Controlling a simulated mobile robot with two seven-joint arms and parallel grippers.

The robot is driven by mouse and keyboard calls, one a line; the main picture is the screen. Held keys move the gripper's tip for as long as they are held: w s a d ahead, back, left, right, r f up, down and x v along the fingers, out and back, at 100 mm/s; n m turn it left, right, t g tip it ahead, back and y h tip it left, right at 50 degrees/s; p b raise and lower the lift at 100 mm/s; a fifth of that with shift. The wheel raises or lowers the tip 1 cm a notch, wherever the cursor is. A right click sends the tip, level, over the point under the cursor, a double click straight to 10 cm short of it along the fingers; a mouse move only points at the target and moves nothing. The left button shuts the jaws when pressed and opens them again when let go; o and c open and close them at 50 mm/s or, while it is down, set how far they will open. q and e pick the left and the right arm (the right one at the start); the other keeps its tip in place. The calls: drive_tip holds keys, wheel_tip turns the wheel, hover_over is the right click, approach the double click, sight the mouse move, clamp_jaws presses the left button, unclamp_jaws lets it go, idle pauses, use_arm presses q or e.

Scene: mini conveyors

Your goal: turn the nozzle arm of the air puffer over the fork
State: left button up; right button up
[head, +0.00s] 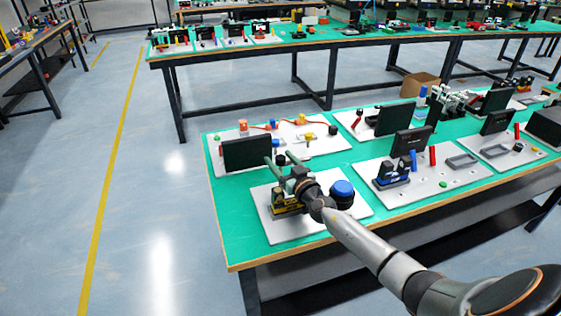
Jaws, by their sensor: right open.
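My right gripper (281,168) is open, its two greenish fingers apart, above the far part of the near white board (272,232). I see nothing held between the fingers. On this board are a yellow-and-black device (285,208) and a dark, round piece with a blue top (342,188). The gripper and wrist partly cover the space between them. Behind, another white board (326,141) carries thin orange-red track pieces (258,127) and small yellow parts (309,137). I cannot tell which part is the air puffer, its nozzle arm or the fork. My left gripper is not in view.
A dark upright panel (246,153) stands just left of the gripper. To the right, a white board holds a blue-and-black device (391,174), another dark panel (411,141) and a grey tray (461,161). The green tabletop (231,205) is bare at the near left.

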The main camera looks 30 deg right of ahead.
drive_tip(key=shift+w, duration=0.15)
clamp_jaws()
idle(0.5)
idle(0.9)
